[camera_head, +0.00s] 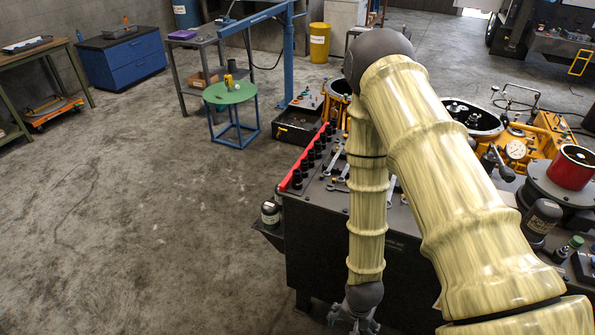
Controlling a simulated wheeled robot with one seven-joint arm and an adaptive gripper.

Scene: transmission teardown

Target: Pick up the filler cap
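I cannot make out the filler cap for certain in the head view; it may be hidden behind my arm or too small to tell. My gripper (353,324) hangs at the bottom edge of the picture, in front of the dark workbench (318,248). It is partly cut off by the frame, and I cannot tell whether its fingers are apart or hold anything. My arm covers much of the bench top.
Wrenches (334,162) and a red rail of black sockets (310,158) lie on the bench's left side. A red can (571,167), a pressure gauge (516,150) and orange housings (541,133) are at right. A green round table (229,93) stands farther back. The left floor is clear.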

